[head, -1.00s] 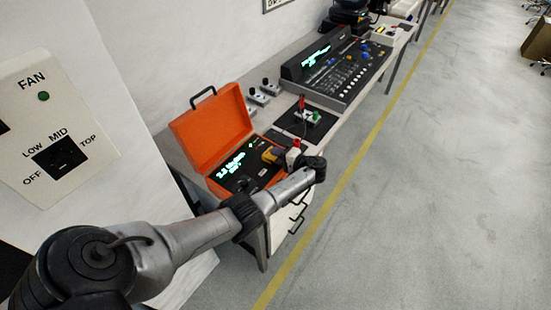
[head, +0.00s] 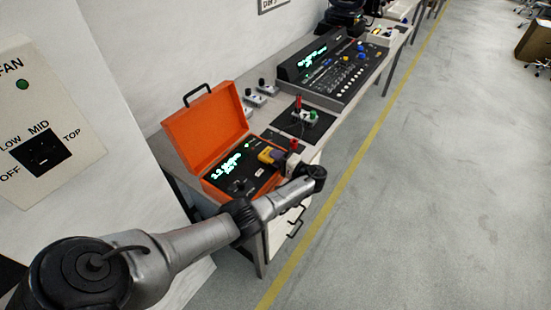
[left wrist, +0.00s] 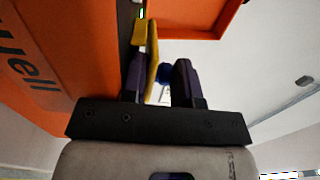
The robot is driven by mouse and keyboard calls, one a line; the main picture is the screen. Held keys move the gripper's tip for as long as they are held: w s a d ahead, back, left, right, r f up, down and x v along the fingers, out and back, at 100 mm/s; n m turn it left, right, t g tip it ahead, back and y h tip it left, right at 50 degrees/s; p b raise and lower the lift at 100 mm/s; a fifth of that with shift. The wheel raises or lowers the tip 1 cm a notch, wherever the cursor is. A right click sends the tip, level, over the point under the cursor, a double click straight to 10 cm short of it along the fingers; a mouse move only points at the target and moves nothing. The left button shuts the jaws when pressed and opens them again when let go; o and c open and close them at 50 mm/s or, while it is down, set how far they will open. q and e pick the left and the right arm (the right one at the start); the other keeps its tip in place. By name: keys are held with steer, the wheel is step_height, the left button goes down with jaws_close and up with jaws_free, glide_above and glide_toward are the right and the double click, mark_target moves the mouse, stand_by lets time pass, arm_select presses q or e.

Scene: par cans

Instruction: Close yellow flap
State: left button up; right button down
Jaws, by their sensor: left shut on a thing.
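An open orange case (head: 206,128) stands on the bench in the head view, its lid raised and its black panel lit with green text. The yellow flap (head: 265,154) is at the panel's right side. My left gripper (head: 275,157) is at the flap, partly hidden by its own wrist. In the left wrist view the yellow flap (left wrist: 153,50) stands between the two dark fingers of my left gripper (left wrist: 160,75), along the left finger. The gripper is shut on it. A small blue thing (left wrist: 165,72) shows behind, between the fingers. My right gripper is not in view.
A large console (head: 338,68) stands farther along the bench. A fan switch plate (head: 45,125) is on the left. The floor to the right is clear.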

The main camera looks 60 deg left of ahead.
arm_select(q)
steer(key=o, duration=0.7)
steer(key=shift+r, duration=0.1)
steer(key=shift+o, duration=0.2)
